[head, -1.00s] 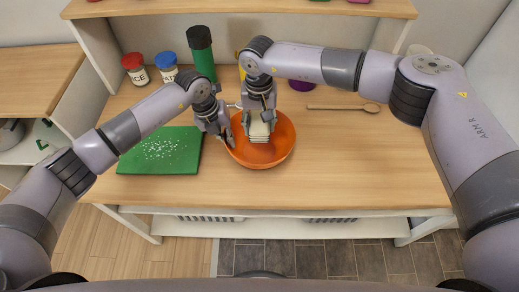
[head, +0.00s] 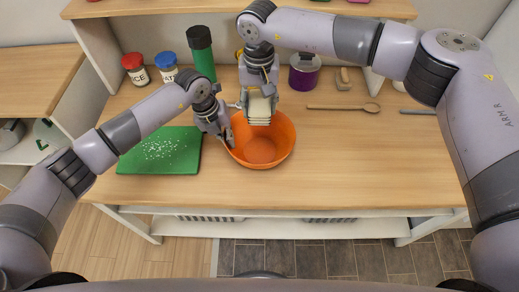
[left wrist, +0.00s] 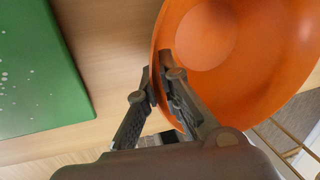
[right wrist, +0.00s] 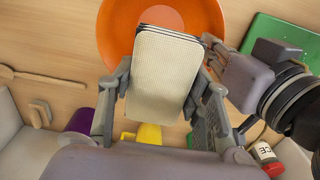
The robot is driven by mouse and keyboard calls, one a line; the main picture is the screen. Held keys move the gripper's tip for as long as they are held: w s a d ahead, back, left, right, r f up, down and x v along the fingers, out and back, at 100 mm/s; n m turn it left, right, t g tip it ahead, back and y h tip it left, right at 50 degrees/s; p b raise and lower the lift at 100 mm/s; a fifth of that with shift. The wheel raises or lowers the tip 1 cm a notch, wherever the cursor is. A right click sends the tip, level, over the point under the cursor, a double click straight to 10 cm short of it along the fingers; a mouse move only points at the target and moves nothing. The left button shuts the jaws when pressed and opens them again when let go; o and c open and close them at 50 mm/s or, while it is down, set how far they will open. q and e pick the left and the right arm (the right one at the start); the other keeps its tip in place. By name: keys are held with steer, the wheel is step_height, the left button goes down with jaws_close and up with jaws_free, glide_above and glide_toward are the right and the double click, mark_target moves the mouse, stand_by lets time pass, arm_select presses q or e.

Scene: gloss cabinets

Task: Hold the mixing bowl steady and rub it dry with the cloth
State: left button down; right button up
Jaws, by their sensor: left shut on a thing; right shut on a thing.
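The orange mixing bowl (head: 262,150) stands on the wooden counter, its inside open to view. My left gripper (head: 225,138) is shut on the bowl's left rim; in the left wrist view the fingers (left wrist: 160,88) pinch the bowl wall (left wrist: 262,85). My right gripper (head: 260,92) is shut on the folded cream cloth (head: 259,111) and holds it above the bowl's back part. In the right wrist view the cloth (right wrist: 162,75) sits between the two fingers and hides part of the bowl (right wrist: 120,25).
A green board (head: 160,165) with white bits lies left of the bowl. Jars with red (head: 134,66) and blue (head: 168,64) lids and a green bottle (head: 201,55) stand behind. A purple pot (head: 304,72) and wooden spoon (head: 345,107) are at back right.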

arm_select(q)
steer(key=c, duration=1.7)
jaws_free()
steer(key=v, duration=1.2)
